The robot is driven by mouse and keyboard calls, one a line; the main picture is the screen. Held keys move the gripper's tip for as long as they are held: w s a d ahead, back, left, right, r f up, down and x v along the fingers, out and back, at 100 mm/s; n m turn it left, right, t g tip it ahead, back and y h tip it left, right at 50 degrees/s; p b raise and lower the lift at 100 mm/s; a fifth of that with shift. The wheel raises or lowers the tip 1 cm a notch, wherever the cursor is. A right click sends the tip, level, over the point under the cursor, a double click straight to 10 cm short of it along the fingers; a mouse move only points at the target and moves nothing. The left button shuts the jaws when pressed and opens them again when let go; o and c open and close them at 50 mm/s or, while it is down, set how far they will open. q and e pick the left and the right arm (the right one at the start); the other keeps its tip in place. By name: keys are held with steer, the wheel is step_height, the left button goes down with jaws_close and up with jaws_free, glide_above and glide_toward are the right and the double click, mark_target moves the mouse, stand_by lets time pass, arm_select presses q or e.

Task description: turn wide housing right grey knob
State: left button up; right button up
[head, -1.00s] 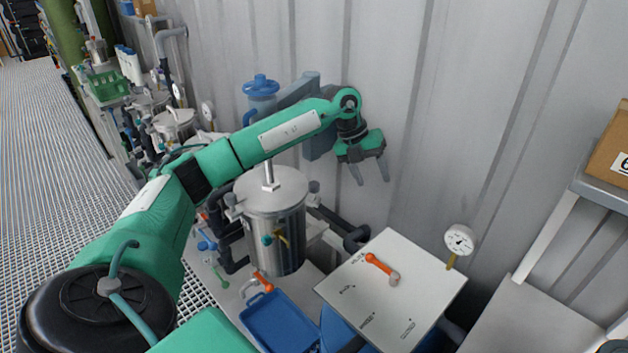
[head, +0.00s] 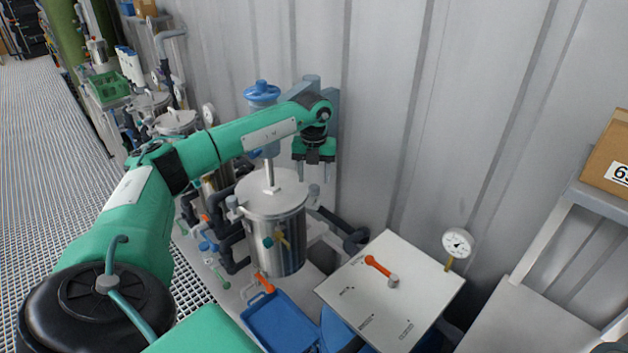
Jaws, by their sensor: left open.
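The wide housing (head: 277,240) is a steel cylinder with a flat lid and an upright rod on top. A grey knob (head: 313,191) sits on the right side of its rim. Another grey knob (head: 232,203) sits on the left side. My left gripper (head: 313,173) is open and points down, its fingers just above and behind the right grey knob in the picture. It looks empty, and I cannot tell whether it touches the knob. My right gripper is not in view.
A blue-topped vessel (head: 261,93) stands behind my left arm near the wall. A blue tray (head: 280,322) lies in front of the housing. A white panel with an orange lever (head: 377,265) and a gauge (head: 457,242) are to the right. Dark pipes run beside the housing.

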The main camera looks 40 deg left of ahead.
mark_target(314, 187)
arm_select(q)
steer(key=shift+f, duration=1.7)
steer(key=c, duration=1)
